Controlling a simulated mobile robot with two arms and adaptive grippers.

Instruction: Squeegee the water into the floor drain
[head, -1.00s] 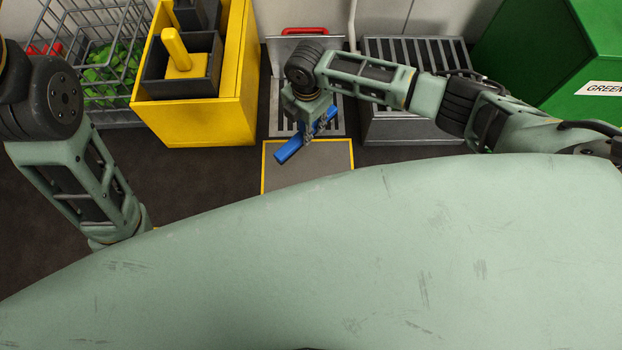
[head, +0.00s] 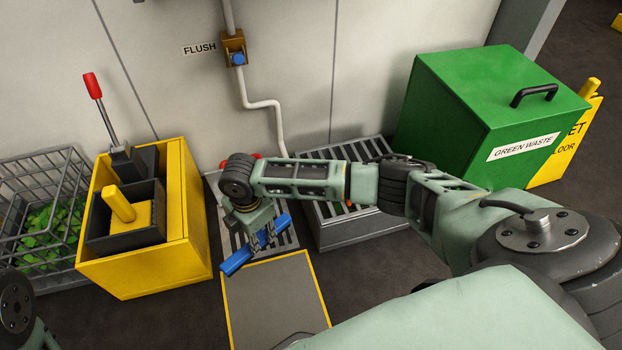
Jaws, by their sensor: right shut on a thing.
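My right gripper (head: 262,238) is shut on a blue bar (head: 237,262), which sticks out on both sides of the fingers. The bar is tilted in the picture; whether it is the squeegee's handle or another part I cannot tell. The gripper is over the near part of a slotted metal grate (head: 230,222) in the floor, which looks like the drain; my arm partly hides it. Whether the bar touches the floor is unclear. I cannot make out any water. My left gripper is out of view; only part of my left arm shows at the lower left.
A yellow-edged grey floor panel (head: 275,300) lies in front of the grate. A yellow cart (head: 140,265) and wire basket (head: 25,200) stand left. A slatted metal box (head: 345,232) and green waste bin (head: 440,125) stand right. A flush valve (head: 236,50) is on the wall.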

